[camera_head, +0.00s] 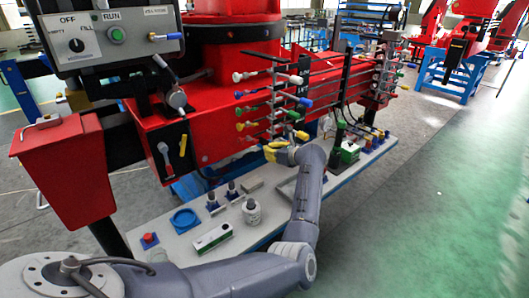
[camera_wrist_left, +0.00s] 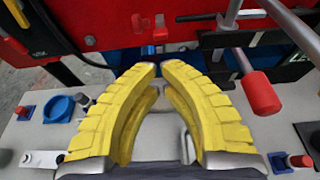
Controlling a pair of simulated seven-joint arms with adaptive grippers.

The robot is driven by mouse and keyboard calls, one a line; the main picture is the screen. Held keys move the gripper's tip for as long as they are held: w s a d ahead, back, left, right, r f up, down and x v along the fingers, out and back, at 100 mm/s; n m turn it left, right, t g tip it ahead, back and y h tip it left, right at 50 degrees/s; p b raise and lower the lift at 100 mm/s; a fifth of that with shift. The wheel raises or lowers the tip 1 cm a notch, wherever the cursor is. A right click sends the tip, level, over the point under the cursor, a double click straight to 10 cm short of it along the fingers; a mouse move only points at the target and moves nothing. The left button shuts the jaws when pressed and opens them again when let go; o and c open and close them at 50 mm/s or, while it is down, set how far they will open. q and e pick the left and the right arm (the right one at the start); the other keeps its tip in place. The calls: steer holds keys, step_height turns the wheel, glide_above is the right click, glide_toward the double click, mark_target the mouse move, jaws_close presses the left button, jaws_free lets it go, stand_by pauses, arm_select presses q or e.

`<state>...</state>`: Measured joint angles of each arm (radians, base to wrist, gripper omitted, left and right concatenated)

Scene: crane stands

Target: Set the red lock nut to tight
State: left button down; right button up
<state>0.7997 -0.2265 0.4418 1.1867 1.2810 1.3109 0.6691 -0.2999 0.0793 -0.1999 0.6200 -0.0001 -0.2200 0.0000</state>
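I cannot single out the red lock nut for certain. In the left wrist view a red cylinder (camera_wrist_left: 261,92) sits on the end of a grey rod at the right, and small red knobs (camera_wrist_left: 160,30) sit at top centre. My left gripper (camera_head: 270,151) has yellow fingers and is above the bench, in front of the red machine. In the left wrist view its fingers (camera_wrist_left: 159,67) lean together with a narrow gap between the tips and nothing held. The red cylinder is right of the fingers, apart from them. My right gripper is out of view.
The grey bench (camera_head: 180,247) carries a blue ring (camera_head: 185,220), a white jar (camera_head: 251,211), a level (camera_head: 212,238) and a red button (camera_head: 149,240). Rods with coloured ends (camera_head: 240,95) project from the red machine near my gripper. A control box (camera_head: 108,38) hangs upper left. Green floor lies open at right.

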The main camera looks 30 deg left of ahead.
arm_select(q)
steer(key=shift+s+d+r, duration=0.3)
steer(key=shift+d+r, duration=0.4)
steer(key=shift+d, duration=0.2)
